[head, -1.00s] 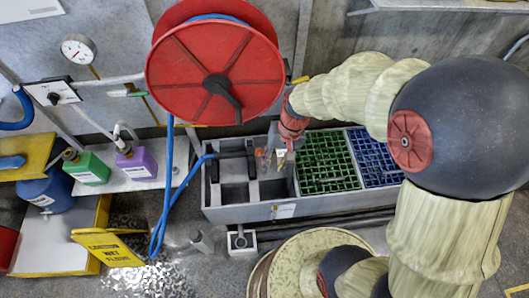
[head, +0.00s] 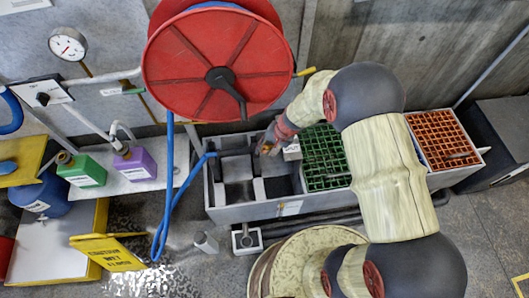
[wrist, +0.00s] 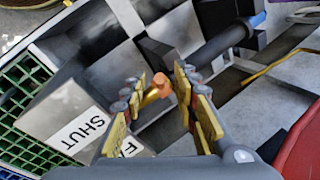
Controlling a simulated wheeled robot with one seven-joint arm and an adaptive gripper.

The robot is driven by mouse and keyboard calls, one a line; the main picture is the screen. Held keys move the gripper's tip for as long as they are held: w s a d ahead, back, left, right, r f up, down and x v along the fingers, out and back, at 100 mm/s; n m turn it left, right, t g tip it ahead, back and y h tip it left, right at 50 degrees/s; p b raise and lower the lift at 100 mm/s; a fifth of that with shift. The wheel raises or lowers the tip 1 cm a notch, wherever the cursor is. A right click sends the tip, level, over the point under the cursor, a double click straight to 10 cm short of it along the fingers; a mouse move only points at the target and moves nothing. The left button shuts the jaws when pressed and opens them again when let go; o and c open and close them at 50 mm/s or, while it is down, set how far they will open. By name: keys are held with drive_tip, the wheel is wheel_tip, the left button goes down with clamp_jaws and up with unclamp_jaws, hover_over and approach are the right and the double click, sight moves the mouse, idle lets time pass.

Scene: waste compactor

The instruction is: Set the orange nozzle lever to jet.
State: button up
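The dark hose nozzle (wrist: 215,48) lies across the top of the grey bin, with the blue hose (head: 206,160) joined to its left end in the head view. The orange lever (wrist: 155,82) shows in the wrist view at the near end of the nozzle. My gripper (wrist: 160,88) is open, with one yellow-padded finger on each side of the lever; I cannot tell whether either finger touches it. A white label reading SHUT (wrist: 82,131) is on a grey block beside the lever. A second label (wrist: 131,147) is partly hidden by a finger. No jet mark is readable.
The large red hose reel (head: 216,65) hangs just above and left of my gripper. Green grating (head: 323,160) and orange grating (head: 443,138) cover bin sections to the right. Green and purple bottles stand at left by a yellow wet-floor sign (head: 108,252).

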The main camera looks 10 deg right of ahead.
drive_tip(key=shift+x, duration=0.95)
drive_tip(key=shift+c, duration=1.2)
clamp_jaws()
